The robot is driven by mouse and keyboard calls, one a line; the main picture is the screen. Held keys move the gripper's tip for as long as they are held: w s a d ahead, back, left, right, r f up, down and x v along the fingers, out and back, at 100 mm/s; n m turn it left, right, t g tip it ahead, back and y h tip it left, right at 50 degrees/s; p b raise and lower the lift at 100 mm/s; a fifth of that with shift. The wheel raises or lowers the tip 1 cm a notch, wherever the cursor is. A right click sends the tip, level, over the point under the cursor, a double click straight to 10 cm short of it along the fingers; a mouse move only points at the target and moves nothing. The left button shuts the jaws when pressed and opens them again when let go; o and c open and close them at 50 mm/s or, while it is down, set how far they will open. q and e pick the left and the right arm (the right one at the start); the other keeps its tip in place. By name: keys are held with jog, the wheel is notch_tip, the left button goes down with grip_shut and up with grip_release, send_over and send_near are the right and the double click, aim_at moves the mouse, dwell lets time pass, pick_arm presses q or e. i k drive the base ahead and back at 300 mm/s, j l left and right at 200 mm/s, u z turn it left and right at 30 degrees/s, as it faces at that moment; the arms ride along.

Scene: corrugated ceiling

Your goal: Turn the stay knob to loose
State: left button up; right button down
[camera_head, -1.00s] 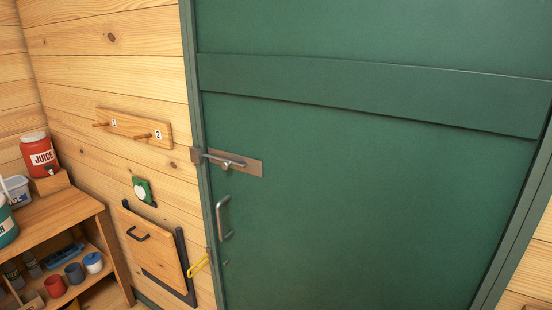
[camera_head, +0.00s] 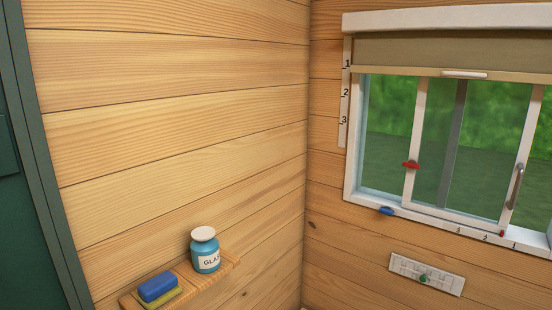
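No part labelled as the stay knob shows, so I cannot tell which one it is. A sliding window (camera_head: 450,145) is on the right wall. A red handle or knob (camera_head: 411,165) sits on its sash's left upright. A white plate (camera_head: 404,266) with a small green knob (camera_head: 423,278) is on the wall below the window. Any loose or tight marking is too small to read. Neither of my grippers is in view.
A wooden shelf (camera_head: 228,262) on the left wall carries a blue jar (camera_head: 206,256) and a blue-and-yellow sponge (camera_head: 158,287). A rolled blind (camera_head: 450,55) hangs above the window, beside a strip numbered 1 to 3 (camera_head: 344,95). The green door's edge (camera_head: 30,140) is at far left.

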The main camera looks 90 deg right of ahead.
aim_at(386, 210)
jog(key=z, duration=3.9)
